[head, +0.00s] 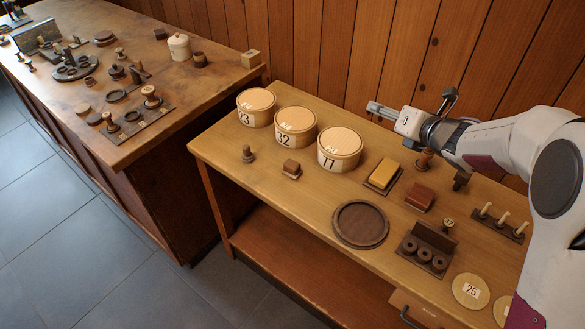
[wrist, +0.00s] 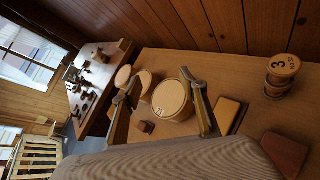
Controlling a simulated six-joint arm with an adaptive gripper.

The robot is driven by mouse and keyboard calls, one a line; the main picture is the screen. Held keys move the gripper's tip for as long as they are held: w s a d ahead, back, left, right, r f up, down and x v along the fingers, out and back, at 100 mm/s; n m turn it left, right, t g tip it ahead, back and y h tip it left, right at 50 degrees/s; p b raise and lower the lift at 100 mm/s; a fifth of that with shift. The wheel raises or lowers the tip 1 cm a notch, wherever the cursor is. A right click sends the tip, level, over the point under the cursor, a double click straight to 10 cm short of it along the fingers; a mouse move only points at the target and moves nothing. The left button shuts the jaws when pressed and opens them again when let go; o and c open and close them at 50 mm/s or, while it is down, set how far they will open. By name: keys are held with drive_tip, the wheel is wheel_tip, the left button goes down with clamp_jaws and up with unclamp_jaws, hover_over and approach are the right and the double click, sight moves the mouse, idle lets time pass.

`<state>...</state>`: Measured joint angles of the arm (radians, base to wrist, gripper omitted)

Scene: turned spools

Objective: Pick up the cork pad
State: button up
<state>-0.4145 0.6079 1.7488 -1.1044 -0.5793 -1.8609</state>
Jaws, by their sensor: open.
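My gripper (head: 374,109) is open and empty, held above the back of the table, right of the lidded round boxes. In the wrist view its two fingers (wrist: 160,88) stand wide apart, with a round box lid seen between them. I cannot tell for sure which thing is the cork pad. A tan-yellow block (head: 383,172) lies on a dark base right of the boxes; it also shows in the wrist view (wrist: 229,114). A reddish-brown block (head: 420,197) lies in front of it. A pale round disc (head: 470,290) marked 25 lies at the table's front right.
Round boxes marked 32 (head: 295,127) and 77 (head: 340,148) stand in a row with another. A round dark tray (head: 361,223), a spool rack (head: 427,249) and a peg strip (head: 498,222) occupy the right half. The front left of the table is mostly clear.

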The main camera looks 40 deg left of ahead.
sight(293, 164)
drive_tip(key=s+a+f+n+g, duration=0.1)
drive_tip(key=a+f+n, duration=0.1)
drive_tip(key=s+a+f+n+g+y, duration=0.1)
drive_tip(key=s+a+f+n, duration=0.1)
drive_tip(key=a+f, duration=0.1)
drive_tip(key=s+a+f+n+g, duration=0.1)
drive_tip(key=s+a+f+n, duration=0.1)
drive_tip(key=shift+s+a+f+g+y, duration=0.1)
drive_tip(key=shift+a+f+g+y, duration=0.1)
drive_tip(key=shift+a+g+y, duration=0.15)
drive_tip(key=s+a+f+n+g, duration=0.1)
drive_tip(key=s+f+n, duration=0.1)
drive_tip(key=s+a+f+n+g, duration=0.1)
drive_tip(key=s+a+f+n, duration=0.1)
drive_tip(key=s+a+f+n+g+y, duration=0.1)
drive_tip(key=s+f+n+g, duration=0.1)
drive_tip(key=f, duration=0.1)
drive_tip(key=shift+s+a, duration=0.25)
drive_tip(key=shift+s, duration=0.15)
drive_tip(key=shift+s+f+n+g, duration=0.25)
drive_tip(key=shift+f+n, duration=0.35)
drive_tip(key=shift+n, duration=0.1)
drive_tip(key=shift+a, duration=0.1)
drive_tip(key=shift+x, duration=1.15)
drive_tip(key=shift+a+f, duration=0.1)
drive_tip(key=shift+f, duration=0.05)
